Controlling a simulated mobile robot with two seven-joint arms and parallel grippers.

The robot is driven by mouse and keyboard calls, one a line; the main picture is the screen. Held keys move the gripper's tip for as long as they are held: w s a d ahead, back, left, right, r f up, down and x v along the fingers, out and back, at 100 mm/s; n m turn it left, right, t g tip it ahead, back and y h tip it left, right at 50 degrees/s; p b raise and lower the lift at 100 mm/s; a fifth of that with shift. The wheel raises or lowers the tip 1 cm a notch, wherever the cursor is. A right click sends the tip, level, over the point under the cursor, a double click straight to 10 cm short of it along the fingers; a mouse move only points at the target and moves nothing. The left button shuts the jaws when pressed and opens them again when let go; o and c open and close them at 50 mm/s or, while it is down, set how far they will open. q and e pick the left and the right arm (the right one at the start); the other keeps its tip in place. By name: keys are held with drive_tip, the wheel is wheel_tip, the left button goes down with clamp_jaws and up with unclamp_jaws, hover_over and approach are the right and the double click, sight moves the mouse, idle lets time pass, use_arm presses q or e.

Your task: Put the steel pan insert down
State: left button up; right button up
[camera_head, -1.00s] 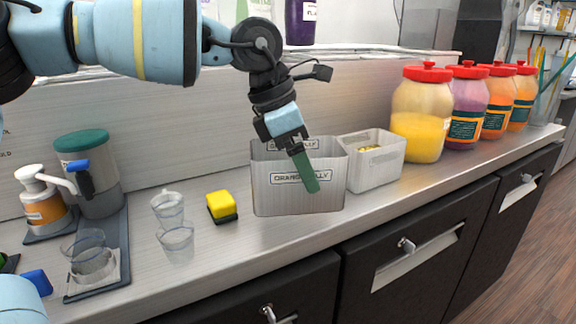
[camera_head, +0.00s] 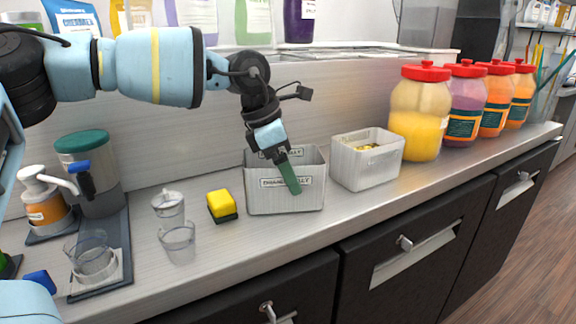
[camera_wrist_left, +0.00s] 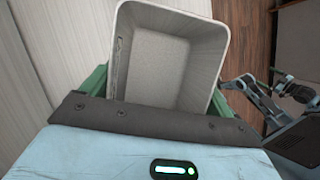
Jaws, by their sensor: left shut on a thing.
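The steel pan insert (camera_head: 262,199) is an upright, open grey box with a label on its front. It is at the counter's middle, left of a second pan insert (camera_head: 363,168). My left gripper (camera_head: 290,178) is shut on it from above, one green finger over its front wall. In the left wrist view the pan insert (camera_wrist_left: 172,68) looks empty, with green finger parts at both sides. Its base is at or just above the counter (camera_head: 330,222); I cannot tell whether it touches. My right gripper is not seen.
The second pan insert holds yellow pieces. A yellow sponge (camera_head: 220,203) and clear cups (camera_head: 178,240) stand left of the held pan. Drawers (camera_head: 420,250) are below the counter's front edge.

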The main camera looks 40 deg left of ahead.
use_arm(q)
drive_tip(key=o, duration=0.7)
drive_tip(key=shift+f, duration=0.15)
drive_tip(key=shift+c, duration=0.2)
drive_tip(key=shift+o, duration=1.3)
drive_tip(key=shift+r, duration=0.25)
drive_tip(key=v, duration=1.2)
drive_tip(key=shift+p, duration=0.3)
